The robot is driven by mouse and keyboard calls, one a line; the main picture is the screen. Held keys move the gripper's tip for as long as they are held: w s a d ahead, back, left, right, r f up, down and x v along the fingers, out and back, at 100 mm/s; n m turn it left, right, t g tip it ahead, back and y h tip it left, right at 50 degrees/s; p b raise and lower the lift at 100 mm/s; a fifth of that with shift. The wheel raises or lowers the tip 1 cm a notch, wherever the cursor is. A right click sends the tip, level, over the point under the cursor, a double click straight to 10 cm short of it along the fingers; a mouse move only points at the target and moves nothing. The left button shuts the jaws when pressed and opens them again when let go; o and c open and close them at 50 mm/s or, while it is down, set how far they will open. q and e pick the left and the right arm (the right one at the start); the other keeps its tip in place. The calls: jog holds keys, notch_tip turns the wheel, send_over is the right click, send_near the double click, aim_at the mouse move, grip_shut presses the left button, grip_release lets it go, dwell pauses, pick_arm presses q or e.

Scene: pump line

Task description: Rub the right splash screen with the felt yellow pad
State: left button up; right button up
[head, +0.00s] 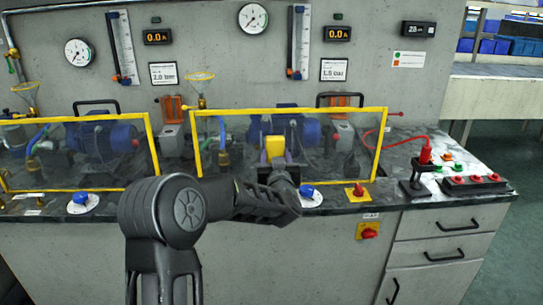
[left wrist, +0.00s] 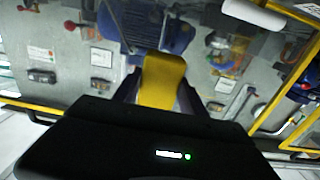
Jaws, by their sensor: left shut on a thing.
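The right splash screen (head: 235,145) is a clear pane in a yellow frame, standing upright on the bench in front of a blue pump. My left gripper (head: 277,166) is shut on the felt yellow pad (head: 275,148) and holds it up before the middle of this pane. In the left wrist view the pad (left wrist: 162,82) sits between the two dark fingers, with the blue pump beyond it. Whether the pad touches the pane or is just short of it, I cannot tell. My right gripper is not in view.
The left splash screen (head: 80,150) stands beside it. Along the bench front are blue knobs (head: 307,192) and a red button on a yellow base (head: 357,191). At right are a red plug with a cable (head: 425,153) and a black block of red buttons (head: 473,184).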

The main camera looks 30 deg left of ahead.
aim_at(292, 149)
pick_arm(q)
jog(key=shift+w+d, duration=0.75)
jog(key=shift+d, duration=0.15)
jog(key=shift+r, duration=0.1)
jog(key=shift+w+d+p, duration=0.25)
jog(key=shift+w+d, duration=0.3)
jog(key=shift+d, duration=0.25)
jog(key=shift+w+d+p, duration=0.2)
jog(key=shift+w+d, duration=0.35)
jog(key=shift+d, duration=0.2)
jog(key=shift+a, duration=0.2)
jog(key=shift+s+a, duration=0.15)
jog(key=shift+a, duration=0.05)
jog(key=shift+s+a+b, duration=0.5)
jog(key=shift+s+a, duration=0.5)
jog(key=shift+a, duration=0.2)
jog(key=shift+s+a+b, duration=0.3)
jog(key=shift+s+a, duration=0.25)
jog(key=shift+a, duration=0.2)
jog(key=shift+s+a+b, duration=0.3)
jog(key=shift+s+a, duration=0.2)
jog(key=shift+a, duration=0.2)
